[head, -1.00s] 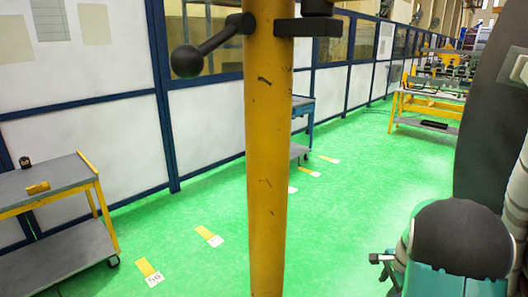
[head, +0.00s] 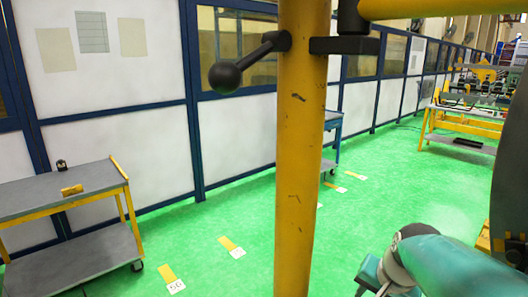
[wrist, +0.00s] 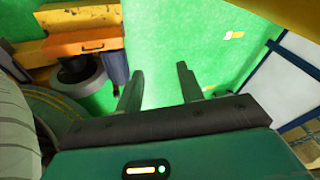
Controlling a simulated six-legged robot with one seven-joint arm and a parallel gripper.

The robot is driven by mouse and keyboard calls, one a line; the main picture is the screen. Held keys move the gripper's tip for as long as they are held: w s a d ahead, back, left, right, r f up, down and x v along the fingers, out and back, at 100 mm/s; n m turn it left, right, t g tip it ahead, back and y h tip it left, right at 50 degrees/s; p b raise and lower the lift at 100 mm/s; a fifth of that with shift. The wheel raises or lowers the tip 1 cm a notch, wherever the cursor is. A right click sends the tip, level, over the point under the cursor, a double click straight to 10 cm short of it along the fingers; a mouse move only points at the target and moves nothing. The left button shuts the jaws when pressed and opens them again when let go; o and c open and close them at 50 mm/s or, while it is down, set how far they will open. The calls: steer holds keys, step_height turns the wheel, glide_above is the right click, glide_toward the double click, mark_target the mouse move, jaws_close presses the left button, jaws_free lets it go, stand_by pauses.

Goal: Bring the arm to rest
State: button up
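My gripper (wrist: 160,84) shows in the wrist view with its two dark fingers apart. Nothing is between them; green floor shows through the gap. In the head view, my teal arm (head: 455,268) comes in at the lower right, to the right of the yellow post. The gripper's fingers cannot be made out clearly in the head view.
A yellow post (head: 294,185) with a black ball-ended lever (head: 228,76) stands close in front. A grey trolley (head: 95,178) is at left, and a yellow workbench (head: 470,124) at far right. In the wrist view, an orange cabinet (wrist: 82,42) is at upper left. Green floor (head: 390,210) is open.

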steer(key=s+a+r+n, duration=0.1)
steer(key=s+a+n, duration=0.2)
steer(key=s, duration=0.3)
steer(key=s+a+r+n+t, duration=0.1)
steer(key=s+a+r+n, duration=0.1)
steer(key=s+a+n, duration=0.2)
steer(key=shift+s+h, duration=0.3)
steer(key=shift+s, duration=0.55)
